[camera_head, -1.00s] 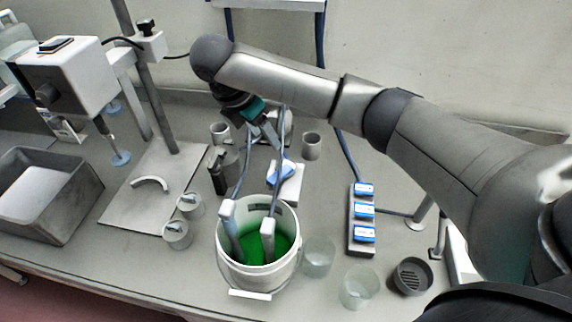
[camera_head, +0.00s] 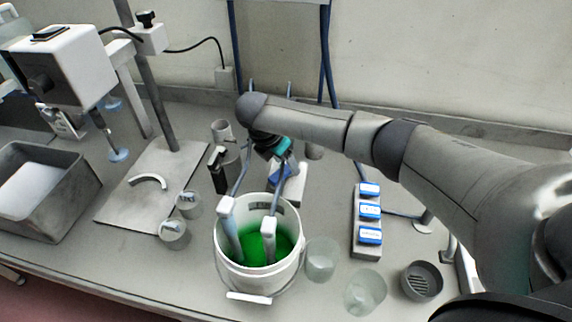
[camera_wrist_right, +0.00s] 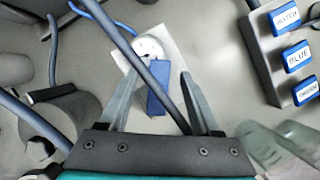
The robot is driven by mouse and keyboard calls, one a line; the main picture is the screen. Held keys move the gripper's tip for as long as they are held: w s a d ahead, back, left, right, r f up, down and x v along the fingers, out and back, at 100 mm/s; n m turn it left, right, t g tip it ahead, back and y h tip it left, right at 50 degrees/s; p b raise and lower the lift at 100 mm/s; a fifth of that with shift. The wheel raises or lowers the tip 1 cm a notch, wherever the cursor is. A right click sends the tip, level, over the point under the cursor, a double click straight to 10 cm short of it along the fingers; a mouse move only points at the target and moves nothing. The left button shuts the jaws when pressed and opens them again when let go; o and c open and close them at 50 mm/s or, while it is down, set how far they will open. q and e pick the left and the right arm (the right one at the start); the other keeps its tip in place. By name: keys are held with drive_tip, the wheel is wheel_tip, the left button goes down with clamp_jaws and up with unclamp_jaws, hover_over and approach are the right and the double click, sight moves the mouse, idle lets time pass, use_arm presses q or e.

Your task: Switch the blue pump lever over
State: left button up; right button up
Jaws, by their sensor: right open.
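The blue lever (camera_head: 287,172) sits on a pale grey plate (camera_head: 297,188) behind the white bucket, partly hidden by my right gripper (camera_head: 279,164). In the right wrist view the lever (camera_wrist_right: 158,88) is a flat blue bar beside a round white dial (camera_wrist_right: 149,47) on the plate. My right gripper (camera_wrist_right: 154,78) is open, with one finger on each side of the lever. I cannot tell whether either finger touches it. A dark tube (camera_wrist_right: 125,42) crosses the view between the fingers. My left gripper is not in view.
The white bucket (camera_head: 285,277) of green liquid stands in front, with two tubes hooked in it. A block (camera_head: 366,252) with three blue labelled pieces is to the right. Clear cups (camera_head: 321,262) stand near the front edge. A metal stand (camera_head: 152,95) is at left.

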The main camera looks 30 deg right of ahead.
drive_tip(key=shift+d+f, duration=0.2)
drive_tip(key=shift+f, duration=0.25)
clamp_jaws()
idle(0.3)
